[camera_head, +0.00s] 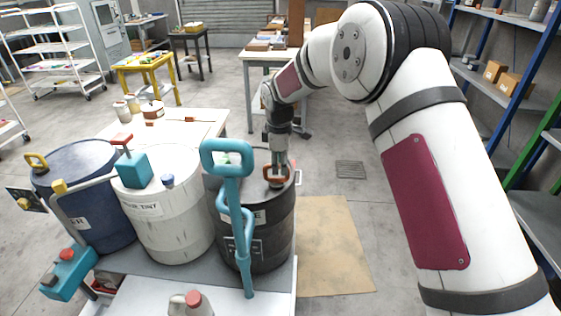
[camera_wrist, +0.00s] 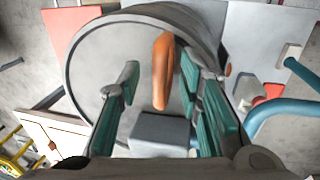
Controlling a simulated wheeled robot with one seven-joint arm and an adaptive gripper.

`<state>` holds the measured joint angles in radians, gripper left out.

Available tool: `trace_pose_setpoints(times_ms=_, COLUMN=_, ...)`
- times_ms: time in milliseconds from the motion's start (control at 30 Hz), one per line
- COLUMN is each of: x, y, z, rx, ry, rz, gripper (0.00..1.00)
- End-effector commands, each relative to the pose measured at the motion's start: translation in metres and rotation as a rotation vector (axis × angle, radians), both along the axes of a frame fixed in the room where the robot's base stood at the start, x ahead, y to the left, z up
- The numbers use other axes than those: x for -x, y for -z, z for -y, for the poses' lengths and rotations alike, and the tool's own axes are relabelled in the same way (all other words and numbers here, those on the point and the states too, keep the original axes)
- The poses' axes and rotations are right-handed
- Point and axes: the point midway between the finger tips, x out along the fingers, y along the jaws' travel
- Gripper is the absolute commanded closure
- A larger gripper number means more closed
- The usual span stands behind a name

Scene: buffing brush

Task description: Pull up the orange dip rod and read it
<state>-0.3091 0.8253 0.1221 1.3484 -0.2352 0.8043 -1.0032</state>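The orange dip rod handle (camera_head: 276,181) stands on top of the dark drum (camera_head: 268,225), the rightmost of the drums. My gripper (camera_head: 278,168) is just above it, pointing down. In the wrist view the orange handle (camera_wrist: 162,70) shows between the two teal-padded fingers of my gripper (camera_wrist: 160,62). The fingers are open, with a clear gap on the left. The right finger is close to the handle; I cannot tell if it touches. The rod below the handle is hidden in the drum.
A teal pump handle (camera_head: 232,190) rises in front of the dark drum. A white drum (camera_head: 165,215) and a blue drum (camera_head: 85,200) stand to its left. A shelf rack (camera_head: 500,85) is at the right.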

Motion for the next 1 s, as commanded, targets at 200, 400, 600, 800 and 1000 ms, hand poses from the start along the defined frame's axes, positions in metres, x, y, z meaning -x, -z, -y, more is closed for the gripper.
trace_pose_setpoints(times_ms=200, x=0.0, y=0.0, z=0.0, rx=0.0, ry=0.0, rz=0.0, gripper=0.69)
trace_pose_setpoints(times_ms=400, x=0.0, y=0.0, z=0.0, rx=0.0, ry=0.0, rz=0.0, gripper=1.0)
trace_pose_setpoints(times_ms=600, x=0.0, y=-0.001, z=0.0, rx=0.0, ry=0.0, rz=0.0, gripper=1.0)
trace_pose_setpoints(times_ms=800, x=-0.001, y=-0.018, z=0.0, rx=-0.001, ry=0.001, rz=0.004, gripper=1.0)
trace_pose_setpoints(times_ms=1000, x=-0.002, y=-0.065, z=0.0, rx=-0.002, ry=0.0, rz=0.006, gripper=1.0)
